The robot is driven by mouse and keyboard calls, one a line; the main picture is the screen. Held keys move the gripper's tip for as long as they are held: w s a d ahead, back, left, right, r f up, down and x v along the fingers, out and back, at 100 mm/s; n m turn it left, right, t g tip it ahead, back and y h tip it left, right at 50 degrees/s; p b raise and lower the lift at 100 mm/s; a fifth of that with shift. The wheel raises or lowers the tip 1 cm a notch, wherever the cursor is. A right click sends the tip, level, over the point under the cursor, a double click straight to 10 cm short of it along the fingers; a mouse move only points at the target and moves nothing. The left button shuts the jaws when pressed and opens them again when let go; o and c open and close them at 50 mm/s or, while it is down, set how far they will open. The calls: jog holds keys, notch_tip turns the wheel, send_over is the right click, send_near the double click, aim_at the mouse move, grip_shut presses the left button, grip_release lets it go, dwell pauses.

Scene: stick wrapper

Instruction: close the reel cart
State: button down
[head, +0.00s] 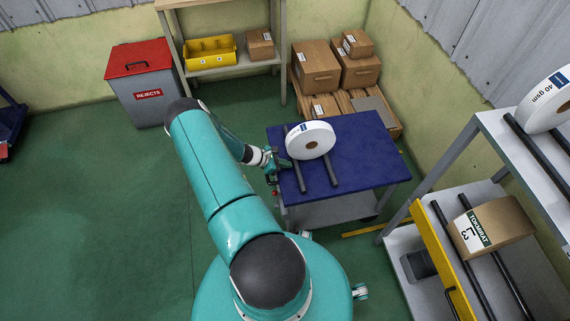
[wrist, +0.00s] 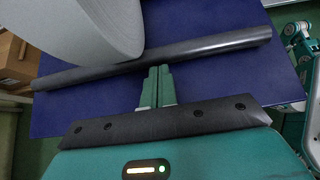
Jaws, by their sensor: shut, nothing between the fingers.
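A grey rack at the right of the head view carries a reel marked 40 gsm (head: 547,100) on its upper level. A blue-topped cart (head: 375,150) stands in the middle, with a white reel (head: 310,140) upright on two dark rails. I cannot tell for certain which is the reel cart. My gripper (head: 276,166) is at the blue top's left edge. In the wrist view its fingers (wrist: 157,84) are together and empty, close to a dark rail (wrist: 205,48).
A grey rejects bin (head: 146,100) with a red lid stands at the back left. A bench with a yellow bin (head: 209,52) and stacked cartons (head: 317,66) are at the back. Green floor (head: 80,210) is clear on the left.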

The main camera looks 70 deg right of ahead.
send_near(368, 152)
jog(key=x, duration=0.4)
jog(key=shift+f, duration=0.5)
jog(key=shift+s+d+r, duration=0.1)
jog(key=shift+s+d, duration=0.1)
jog(key=shift+s, duration=0.25)
jog(key=shift+s+d+r, duration=0.1)
jog(key=shift+s, duration=0.05)
